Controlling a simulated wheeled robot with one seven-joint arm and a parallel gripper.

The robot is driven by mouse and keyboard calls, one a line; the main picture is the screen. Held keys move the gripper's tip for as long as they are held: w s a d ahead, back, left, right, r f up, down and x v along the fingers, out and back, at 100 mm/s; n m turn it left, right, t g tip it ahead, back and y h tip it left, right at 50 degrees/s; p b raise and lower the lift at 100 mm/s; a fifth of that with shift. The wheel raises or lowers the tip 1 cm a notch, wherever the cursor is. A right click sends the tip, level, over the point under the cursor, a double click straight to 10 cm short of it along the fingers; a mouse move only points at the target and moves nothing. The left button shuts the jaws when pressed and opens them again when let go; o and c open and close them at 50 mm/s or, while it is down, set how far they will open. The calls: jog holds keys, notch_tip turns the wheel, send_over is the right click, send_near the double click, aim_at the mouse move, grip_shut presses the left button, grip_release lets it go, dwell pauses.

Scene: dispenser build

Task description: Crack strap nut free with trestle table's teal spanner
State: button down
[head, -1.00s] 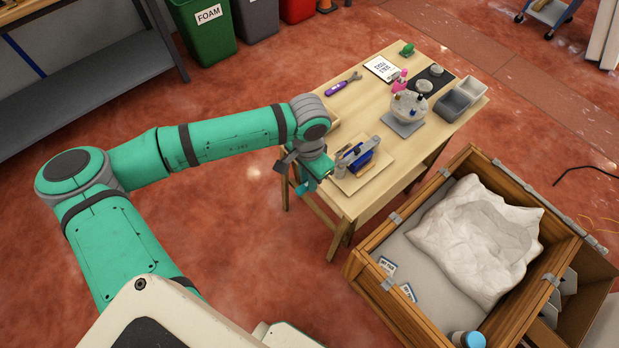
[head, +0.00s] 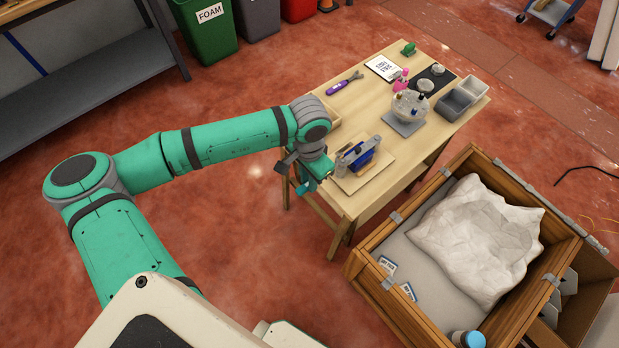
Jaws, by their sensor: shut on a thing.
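My gripper (head: 308,180) is at the near left edge of the trestle table (head: 348,115), low beside the blue-and-grey device on its board. A small teal piece (head: 305,187) shows at its fingertips; it looks like part of the teal spanner, with the rest hidden by the gripper and wrist. The jaws are shut on it. A purple-handled spanner (head: 345,83) lies apart on the table. The wooden crate (head: 362,272) at the lower right has grey metal straps and brackets (head: 393,217) on its rim. The strap nut is too small to make out.
A blue-and-grey device (head: 360,155) stands on a board near my gripper. A round pale fixture (head: 410,106), grey bins (head: 455,103) and a white card (head: 383,68) stand farther back. A white sack (head: 475,230) fills much of the crate. Open red floor lies left of the table.

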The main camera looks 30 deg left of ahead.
jog(key=shift+f, duration=0.85)
dwell(0.3)
jog(key=shift+d, duration=0.1)
jog(key=shift+s+d+n, duration=0.15)
jog(key=shift+d+n, duration=0.45)
jog(key=shift+s+d+n, duration=0.15)
jog(key=shift+d+n, duration=0.4)
jog(key=shift+n, duration=0.05)
jog(key=shift+s+d+n, duration=0.1)
jog(key=shift+d+n, duration=1)
jog(key=shift+d, duration=0.3)
